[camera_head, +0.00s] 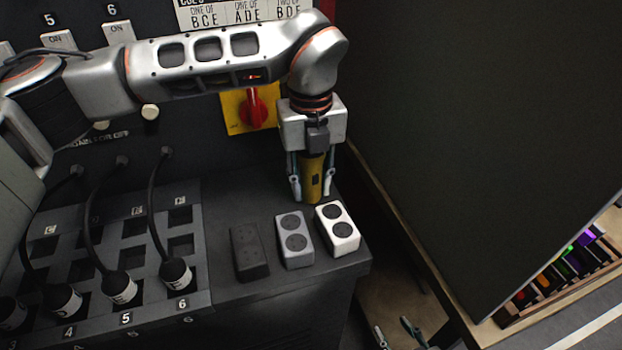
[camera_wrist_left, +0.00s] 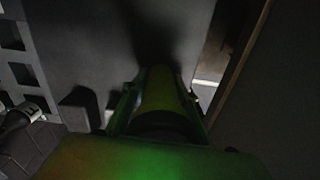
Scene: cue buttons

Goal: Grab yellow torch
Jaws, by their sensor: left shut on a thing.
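The yellow torch (camera_head: 314,176) stands upright at the back right of the dark console top in the head view. My left gripper (camera_head: 310,190) comes down from above and is shut on the torch, one finger on each side. In the left wrist view the torch (camera_wrist_left: 160,92) lies between the fingers, dim and tinted green. I cannot tell whether its lower end touches the console. My right gripper (camera_head: 398,332) shows only its fingertips at the bottom edge of the head view; they are apart with nothing between them.
A white block (camera_head: 337,229), a grey block (camera_head: 294,240) and a black block (camera_head: 249,251) stand just in front of the torch. A yellow panel with a red knob (camera_head: 252,108) is behind. Cabled plugs (camera_head: 175,273) fill the left. A large dark panel (camera_head: 480,130) is at right.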

